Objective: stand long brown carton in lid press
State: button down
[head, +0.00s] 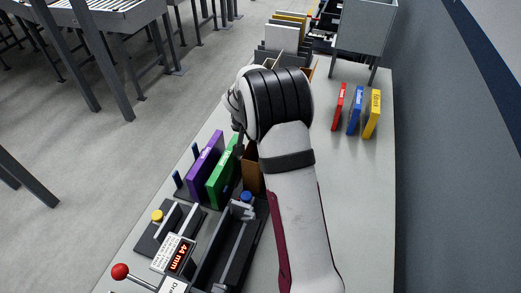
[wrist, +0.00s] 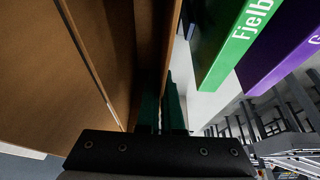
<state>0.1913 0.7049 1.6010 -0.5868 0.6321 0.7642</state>
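The brown carton (head: 252,174) stands in the rack just right of the green carton, mostly hidden behind my arm in the head view. In the wrist view brown board (wrist: 60,60) fills the left side, very close, and a narrower brown strip runs down towards my gripper (wrist: 163,115). The dark green fingertips sit close together at the strip's lower end; whether they clamp it is unclear. In the head view my arm hides the gripper. The lid press (head: 232,250), a dark open channel with a blue knob (head: 246,197), stands at the front, partly cut off.
A green carton (head: 222,175) and a purple carton (head: 205,167) stand left of the brown one. A 44 mm display (head: 180,258) and a red-knobbed lever (head: 120,271) are near the press. Red, blue and yellow boxes (head: 372,115) stand back right. The bench's right side is clear.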

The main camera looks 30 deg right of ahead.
notch_tip(320, 180, up, 8)
jog(key=shift+r, duration=0.1)
jog(key=s+a+r+n+y, duration=0.1)
jog(key=s+a+r+n, duration=0.1)
jog(key=s+a+r, duration=0.55)
jog(key=s+a+r+n, duration=0.2)
jog(key=s+a+r, duration=0.2)
jog(key=a+r, duration=0.65)
jog(key=s+a+f+m, duration=0.1)
jog(key=s+f+m, duration=0.1)
jog(key=s+f, duration=0.3)
jog(key=s+a+f+m+h, duration=0.1)
jog(key=s+f, duration=0.5)
jog(key=f, duration=0.6)
jog(key=shift+a+m, duration=0.4)
jog(key=shift+m, duration=0.1)
